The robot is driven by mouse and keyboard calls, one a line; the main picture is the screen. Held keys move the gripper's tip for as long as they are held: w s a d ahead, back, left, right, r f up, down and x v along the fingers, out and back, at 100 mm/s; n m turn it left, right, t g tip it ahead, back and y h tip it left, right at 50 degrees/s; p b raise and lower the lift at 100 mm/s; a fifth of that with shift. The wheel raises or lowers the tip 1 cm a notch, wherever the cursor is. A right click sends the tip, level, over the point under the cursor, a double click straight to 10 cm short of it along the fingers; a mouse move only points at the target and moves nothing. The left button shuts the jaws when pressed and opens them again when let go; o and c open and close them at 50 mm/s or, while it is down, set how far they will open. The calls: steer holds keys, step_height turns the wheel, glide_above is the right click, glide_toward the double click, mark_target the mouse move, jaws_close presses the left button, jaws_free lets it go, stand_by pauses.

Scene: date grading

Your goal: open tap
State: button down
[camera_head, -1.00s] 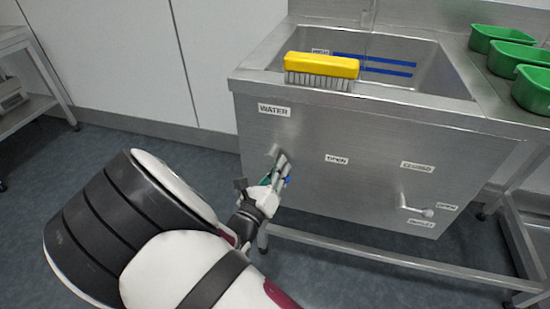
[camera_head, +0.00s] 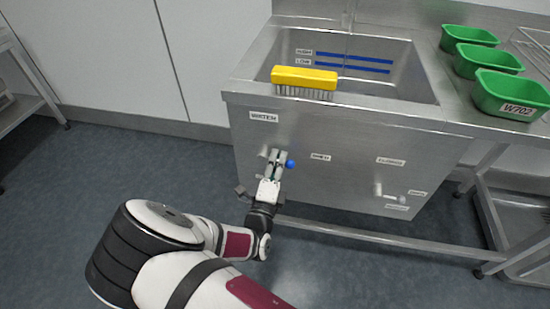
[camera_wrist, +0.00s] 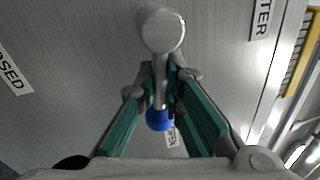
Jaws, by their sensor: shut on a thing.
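The water tap is a grey lever on a round hub (camera_wrist: 162,30), with a blue knob (camera_head: 291,163) at its end. It sits on the steel sink front below the WATER label (camera_head: 263,117). My gripper (camera_head: 274,160) is at the lever, its fingers hiding most of it in the head view. In the wrist view the green-padded fingers (camera_wrist: 160,85) are shut on the lever rod between hub and knob. The blue knob (camera_wrist: 158,120) points at a small label there (camera_wrist: 172,138). In the head view the knob lies left of the OPEN label (camera_head: 320,156).
A second lever (camera_head: 390,195) with its own labels is on the front's right side. A yellow brush (camera_head: 304,78) lies on the sink's front rim. Green tubs (camera_head: 510,95) stand at the right. A lower rail (camera_head: 345,232) runs beneath the front.

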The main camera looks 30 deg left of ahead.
steer(key=shift+r+n+p, duration=0.25)
steer(key=shift+n+p, duration=0.35)
steer(key=shift+n, duration=0.6)
steer(key=shift+y, duration=0.3)
steer(key=c, duration=2)
jaws_free()
steer(key=shift+o, duration=0.2)
steer(key=shift+r, duration=0.1)
